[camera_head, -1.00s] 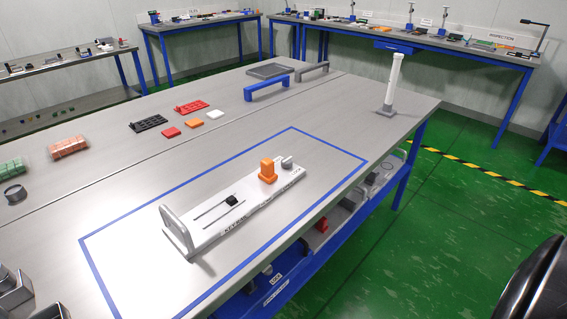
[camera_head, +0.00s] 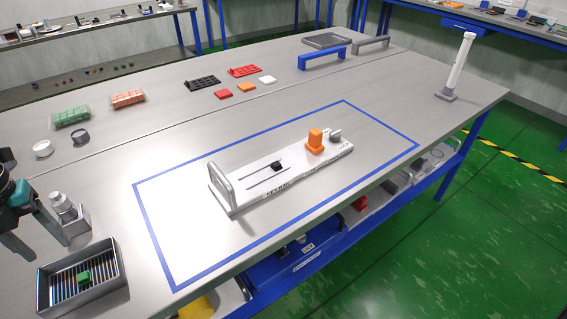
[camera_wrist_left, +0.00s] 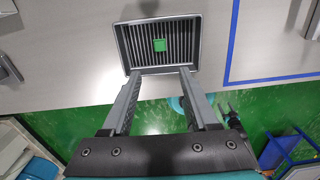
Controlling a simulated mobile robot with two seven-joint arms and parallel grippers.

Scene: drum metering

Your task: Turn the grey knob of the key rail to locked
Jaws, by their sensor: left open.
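The key rail (camera_head: 275,177) is a white bar inside the blue tape outline on the table. It has a grey loop handle at its left end, a black slider in a slot, and an orange block (camera_head: 315,142) toward its right end. The small grey knob (camera_head: 335,135) sits at the right end, beyond the orange block; its setting is too small to read. My left gripper (camera_head: 46,247) is at the left edge, far from the rail. In the left wrist view it is open and empty (camera_wrist_left: 160,76), above the ribbed tray's near edge. My right gripper is not in view.
A ribbed grey tray (camera_head: 117,289) with a green cube (camera_head: 84,277) stands at the table's near left, beside a grey fixture with a round top (camera_head: 64,205). A white post (camera_head: 460,62) stands at the right. The table around the rail is clear inside the tape.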

